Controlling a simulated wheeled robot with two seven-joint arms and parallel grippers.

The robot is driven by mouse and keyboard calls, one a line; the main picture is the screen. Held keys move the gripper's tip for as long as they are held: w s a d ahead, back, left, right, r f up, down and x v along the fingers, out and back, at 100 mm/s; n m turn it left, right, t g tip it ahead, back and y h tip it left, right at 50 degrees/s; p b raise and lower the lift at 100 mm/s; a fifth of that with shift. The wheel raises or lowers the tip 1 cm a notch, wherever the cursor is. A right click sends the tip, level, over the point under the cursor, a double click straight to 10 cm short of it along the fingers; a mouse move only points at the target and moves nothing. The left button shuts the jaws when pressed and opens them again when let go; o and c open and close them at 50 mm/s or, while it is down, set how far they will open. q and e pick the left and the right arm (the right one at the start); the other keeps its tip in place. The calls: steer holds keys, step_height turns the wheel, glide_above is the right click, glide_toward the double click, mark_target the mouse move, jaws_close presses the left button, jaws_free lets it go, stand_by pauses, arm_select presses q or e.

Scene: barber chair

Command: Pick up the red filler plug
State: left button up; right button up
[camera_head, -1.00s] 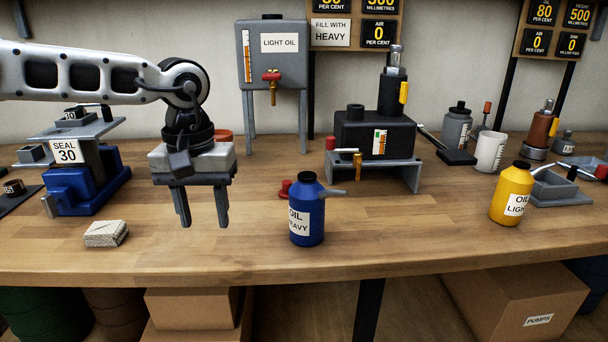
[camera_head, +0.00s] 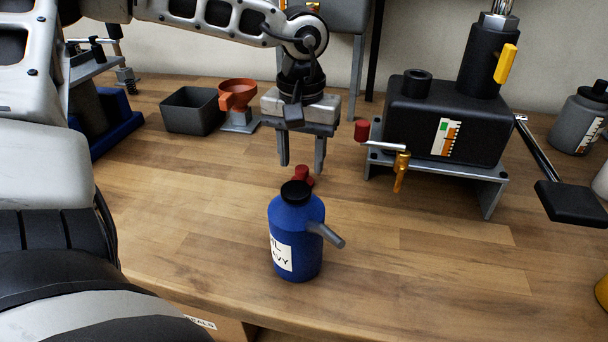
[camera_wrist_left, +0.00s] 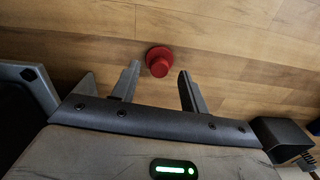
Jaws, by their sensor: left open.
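The red filler plug (camera_head: 304,174) is on the wooden workbench just behind the blue heavy-oil bottle (camera_head: 296,236), which hides its lower part. In the left wrist view the plug (camera_wrist_left: 160,61), a small knob on a round flange, shows whole, in line with the gap between the finger ends and a little beyond them. My left gripper (camera_head: 301,168) points down, open and empty, over the plug's area; its fingers (camera_wrist_left: 158,80) also show in the wrist view. I cannot tell its exact height above the plug. My right gripper is not in view.
A red-orange funnel (camera_head: 237,95) and a dark bin (camera_head: 191,112) are on the left. Bench to the bottle's right is clear.

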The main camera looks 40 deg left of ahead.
mark_target(302, 176)
arm_select(q)
steer(key=shift+f, duration=1.3)
steer(key=shift+w, duration=0.1)
jaws_close()
steer(key=shift+r, duration=0.1)
